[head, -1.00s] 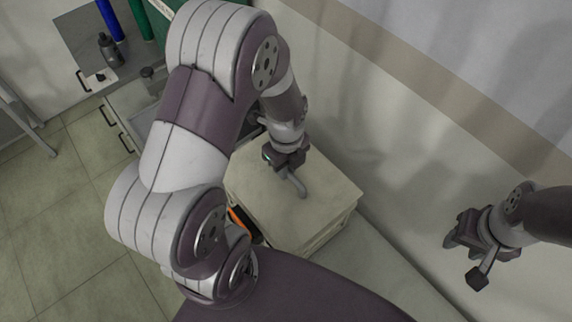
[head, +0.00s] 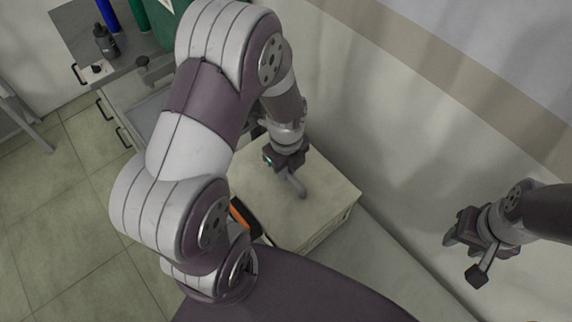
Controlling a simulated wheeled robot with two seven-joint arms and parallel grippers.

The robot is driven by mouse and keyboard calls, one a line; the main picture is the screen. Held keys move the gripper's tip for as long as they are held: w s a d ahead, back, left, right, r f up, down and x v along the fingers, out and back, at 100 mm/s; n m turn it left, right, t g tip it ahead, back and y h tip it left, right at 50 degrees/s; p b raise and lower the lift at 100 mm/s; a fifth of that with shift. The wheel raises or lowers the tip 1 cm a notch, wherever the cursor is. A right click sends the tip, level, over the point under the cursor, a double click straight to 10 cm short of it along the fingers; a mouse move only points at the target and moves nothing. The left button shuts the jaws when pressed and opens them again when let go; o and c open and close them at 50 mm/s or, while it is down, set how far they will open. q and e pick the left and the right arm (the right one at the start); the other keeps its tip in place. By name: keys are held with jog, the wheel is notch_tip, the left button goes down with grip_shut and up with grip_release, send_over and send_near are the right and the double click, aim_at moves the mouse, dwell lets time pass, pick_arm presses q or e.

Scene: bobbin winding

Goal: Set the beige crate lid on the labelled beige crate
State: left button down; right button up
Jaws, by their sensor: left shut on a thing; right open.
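The beige crate lid (head: 318,200) is a flat, pale, square panel in the middle of the head view. It lies over or on the beige crate (head: 326,236), whose side shows below its front edge; I cannot tell whether it is fully seated. No label is visible from this side. My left gripper (head: 290,174) points down at the lid's upper left part and is shut on the lid; the exact grip point is partly hidden by the gripper and arm. My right gripper (head: 461,256) is open and empty, away to the right of the crate.
An orange and black object (head: 241,216) sits close to the crate's left side, partly behind my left arm. A pale surface (head: 385,268) is clear right of the crate, along the wall.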

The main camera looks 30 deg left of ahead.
dwell(0.4)
pick_arm(q)
jog(key=c, duration=1)
grip_release()
notch_tip(320, 180, up, 13)
jog(key=shift+f+b, duration=0.2)
jog(key=shift+b, duration=0.6)
